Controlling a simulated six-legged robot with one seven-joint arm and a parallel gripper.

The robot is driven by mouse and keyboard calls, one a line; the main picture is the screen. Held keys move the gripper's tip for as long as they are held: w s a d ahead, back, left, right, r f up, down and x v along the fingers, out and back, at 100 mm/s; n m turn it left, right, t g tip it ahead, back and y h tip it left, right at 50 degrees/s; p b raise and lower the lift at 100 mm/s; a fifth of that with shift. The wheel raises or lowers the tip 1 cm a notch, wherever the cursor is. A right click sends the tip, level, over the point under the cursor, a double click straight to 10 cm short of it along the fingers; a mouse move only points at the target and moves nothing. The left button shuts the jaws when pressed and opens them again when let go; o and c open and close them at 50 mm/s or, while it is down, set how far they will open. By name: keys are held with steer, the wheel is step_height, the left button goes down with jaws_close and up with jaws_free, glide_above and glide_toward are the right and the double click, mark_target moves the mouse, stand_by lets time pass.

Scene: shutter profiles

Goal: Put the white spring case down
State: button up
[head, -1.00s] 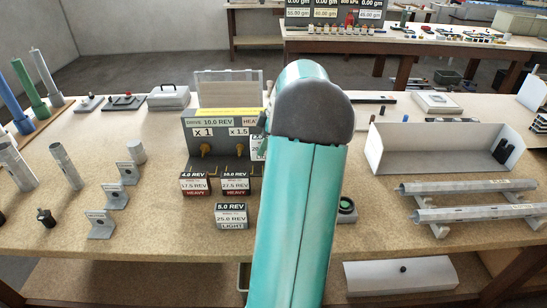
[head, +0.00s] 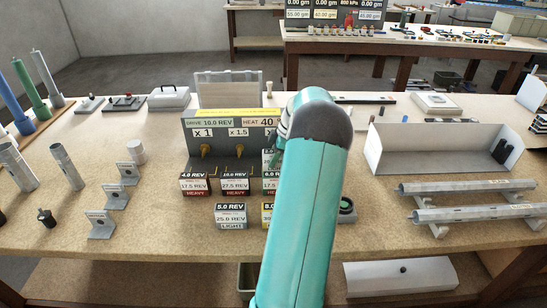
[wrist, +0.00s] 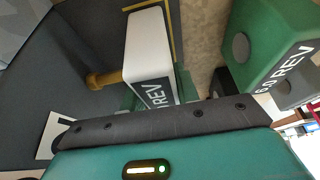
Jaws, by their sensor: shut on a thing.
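The white spring case (wrist: 148,45) shows in the wrist view, with a dark label ending in REV on its near side. My gripper (wrist: 155,101) is shut on it; the dark edge of the gripper hides much of the grip. A brass peg (wrist: 104,79) on the dark stand is close beside the case; I cannot tell whether they touch. In the head view my arm hides the case and most of the gripper. The grey stand (head: 228,136) there has brass pegs and a sign reading DRIVE 10.0 REV, HEAT 40.
A green case (wrist: 262,38) is close on the right in the wrist view. Several labelled cases, including the 5.0 REV case (head: 231,216), sit before the stand. A white open tray (head: 400,150) stands to the right. Bare bench (head: 165,215) lies to the left.

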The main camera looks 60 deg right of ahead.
steer(key=o, duration=0.9)
steer(key=shift+f, duration=0.1)
steer(key=shift+c, duration=0.2)
steer(key=v, duration=1.2)
steer(key=shift+w, duration=0.1)
